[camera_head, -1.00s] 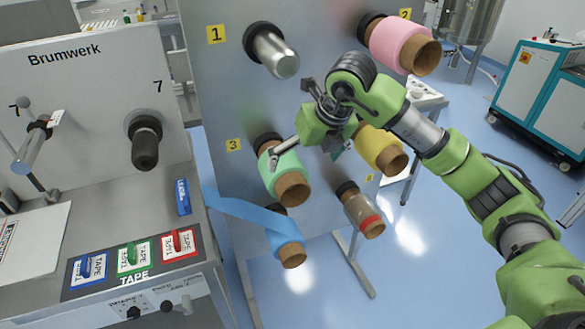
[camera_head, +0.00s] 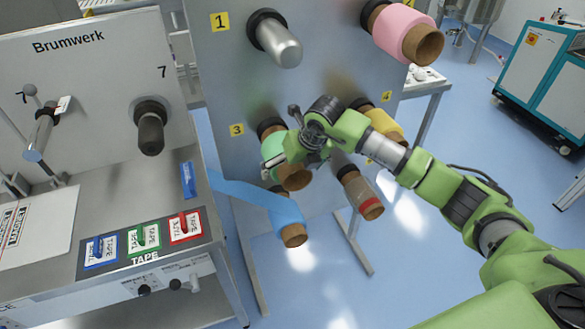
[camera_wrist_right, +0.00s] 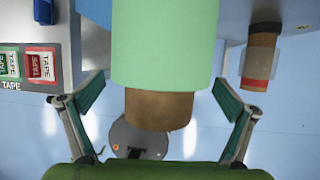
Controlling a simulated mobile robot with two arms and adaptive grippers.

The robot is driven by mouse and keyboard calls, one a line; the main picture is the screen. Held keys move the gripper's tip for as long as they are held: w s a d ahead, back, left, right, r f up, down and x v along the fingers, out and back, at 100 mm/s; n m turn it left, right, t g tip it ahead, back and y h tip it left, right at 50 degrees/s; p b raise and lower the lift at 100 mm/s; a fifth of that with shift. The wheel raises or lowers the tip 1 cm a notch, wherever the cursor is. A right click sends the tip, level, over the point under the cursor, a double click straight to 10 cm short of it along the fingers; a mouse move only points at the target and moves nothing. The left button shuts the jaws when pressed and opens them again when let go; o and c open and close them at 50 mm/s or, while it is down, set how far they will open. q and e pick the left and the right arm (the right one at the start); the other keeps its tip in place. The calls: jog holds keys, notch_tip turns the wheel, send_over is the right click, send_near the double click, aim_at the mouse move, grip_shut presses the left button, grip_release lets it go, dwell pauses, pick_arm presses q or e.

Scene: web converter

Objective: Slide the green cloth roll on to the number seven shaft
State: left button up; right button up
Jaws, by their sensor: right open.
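The green cloth roll (camera_head: 273,148) sits on the panel's shaft by label 3, its brown core facing out. In the right wrist view the green roll (camera_wrist_right: 165,45) hangs at the top centre, with its core end (camera_wrist_right: 158,108) between the spread fingers. My right gripper (camera_wrist_right: 158,112) is open, one finger on each side of the core, apart from it. In the head view my right gripper (camera_head: 290,150) partly covers the roll. The number seven shaft (camera_head: 151,132), dark and bare, sticks out of the Brumwerk machine at the left. My left gripper is not in view.
The upright panel (camera_head: 225,85) also carries a bare shaft 1 (camera_head: 278,42), a pink roll (camera_head: 400,28), a yellow roll (camera_head: 384,124), a blue roll (camera_head: 287,215) with its web running left, and a clear roll (camera_head: 360,190). Tape dispensers (camera_head: 145,237) lie on the machine's ledge.

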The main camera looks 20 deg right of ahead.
jog(key=shift+c, duration=0.3)
jog(key=c, duration=1.4)
jog(key=shift+o, duration=1.4)
jog(key=c, duration=0.5)
jog(key=shift+r, duration=0.1)
jog(key=shift+r, duration=0.2)
